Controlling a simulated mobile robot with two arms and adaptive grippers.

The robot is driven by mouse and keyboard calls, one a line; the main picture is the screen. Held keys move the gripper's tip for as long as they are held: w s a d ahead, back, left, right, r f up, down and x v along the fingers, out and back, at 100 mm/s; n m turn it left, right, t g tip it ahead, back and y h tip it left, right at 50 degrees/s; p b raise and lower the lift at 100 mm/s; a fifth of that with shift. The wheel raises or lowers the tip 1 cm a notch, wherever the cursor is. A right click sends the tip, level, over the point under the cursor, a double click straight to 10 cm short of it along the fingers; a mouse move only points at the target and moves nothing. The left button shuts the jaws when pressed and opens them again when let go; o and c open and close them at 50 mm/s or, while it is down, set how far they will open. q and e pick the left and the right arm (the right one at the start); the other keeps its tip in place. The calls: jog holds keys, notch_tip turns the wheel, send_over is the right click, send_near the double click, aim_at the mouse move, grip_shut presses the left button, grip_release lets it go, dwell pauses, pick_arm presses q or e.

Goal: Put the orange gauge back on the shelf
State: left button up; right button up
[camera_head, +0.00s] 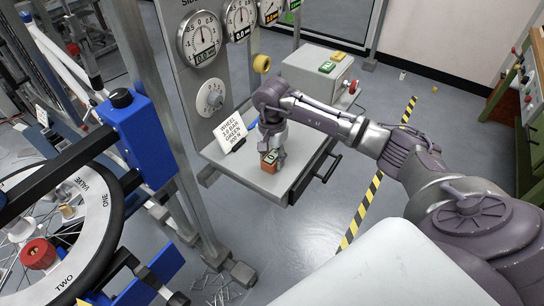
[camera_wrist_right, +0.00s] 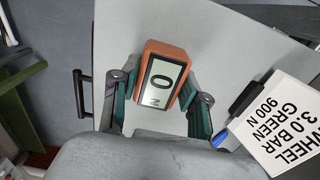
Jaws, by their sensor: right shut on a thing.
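The orange gauge (camera_wrist_right: 162,77) is a small block with a pale display that reads 0 N. In the right wrist view it is between the fingers of my right gripper (camera_wrist_right: 160,107), which is shut on it. In the head view the orange gauge (camera_head: 269,160) is at the front of the grey shelf (camera_head: 287,184), below my right gripper (camera_head: 271,152). I cannot tell whether the gauge touches the shelf surface. My left gripper is not in view.
A white sign card (camera_head: 231,133) reading WHEEL 3.0 BAR GREEN 900 N stands on the shelf, left of the gauge. A panel with dials (camera_head: 199,39) rises behind. A spoked wheel (camera_head: 100,235) and blue clamp (camera_head: 140,135) stand left.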

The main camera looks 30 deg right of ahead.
jog(key=shift+f, duration=0.1)
jog(key=o, duration=1.4)
notch_tip(320, 180, up, 12)
